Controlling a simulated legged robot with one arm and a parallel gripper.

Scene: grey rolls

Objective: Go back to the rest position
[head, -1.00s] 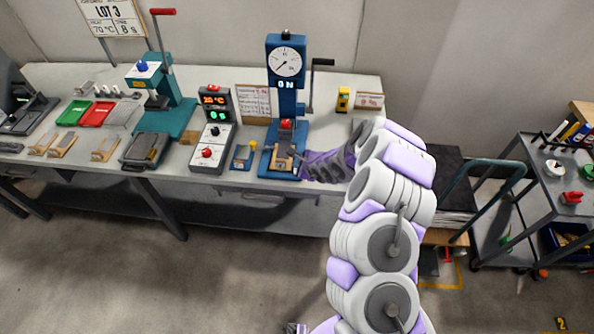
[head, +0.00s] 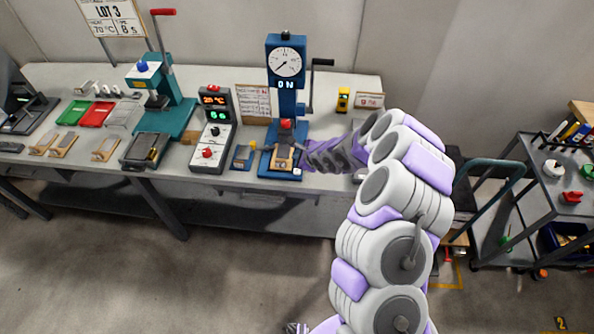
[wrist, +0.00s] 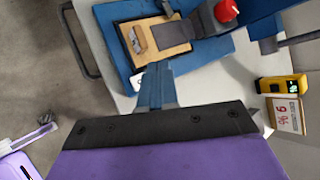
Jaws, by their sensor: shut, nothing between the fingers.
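My gripper (head: 308,156) is beside the right edge of the blue test stand (head: 286,75) on the bench, with its fingers shut and empty. In the wrist view the closed fingers (wrist: 156,88) point at the stand's blue base (wrist: 115,40). A wooden block with a grey pad (head: 284,157) lies on that base, under the red-topped press head (head: 286,126). In the wrist view the wooden block (wrist: 153,40) shows a small metal clip at its left end. The fingers appear just clear of the block. My arm reaches in from the lower right.
Left of the stand are a control box (head: 212,137), a teal press (head: 166,95) and red (head: 96,113) and green trays (head: 72,112). A yellow device (head: 342,100) stands right of it. A cart (head: 560,190) is at far right. The floor in front is open.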

